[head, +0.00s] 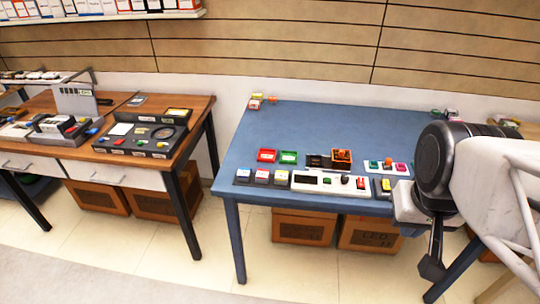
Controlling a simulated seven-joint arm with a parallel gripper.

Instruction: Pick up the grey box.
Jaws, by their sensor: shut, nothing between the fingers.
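My gripper (433,266) hangs at the right, in front of the blue table's right side, with its dark fingers pointing down. It is shut and holds nothing. Several small grey boxes with coloured labels stand in a row at the blue table's front left, one of them a grey box (243,176) at the row's left end. Another small grey box (383,188) with a yellow top is near the front right, left of my gripper. I cannot tell which one the task means. My arm hides part of the table's right side.
A wooden desk (190,103) with grey devices is at left.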

